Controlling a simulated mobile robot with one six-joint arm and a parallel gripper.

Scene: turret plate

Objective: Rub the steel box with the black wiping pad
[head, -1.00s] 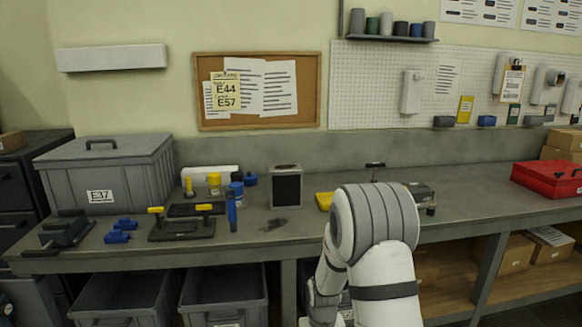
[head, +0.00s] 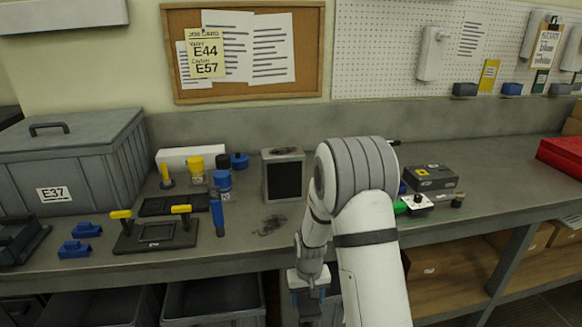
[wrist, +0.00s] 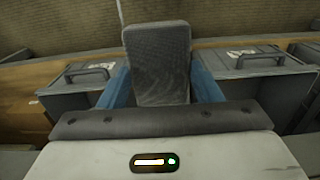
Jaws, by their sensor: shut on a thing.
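The steel box (head: 299,180) stands upright on the workbench, with a black front panel and a dark smudge on its top. My gripper (head: 308,302) hangs low in front of the bench edge, apart from the steel box and below it. In the wrist view its blue fingers are shut on the black wiping pad (wrist: 158,65), a dark grey, rough-textured block. The pad's far face is hidden there.
A dark stain (head: 270,225) marks the bench (head: 265,250) before the box. A green-handled tool (head: 415,205) lies right. Grey bins (head: 213,300) are below.

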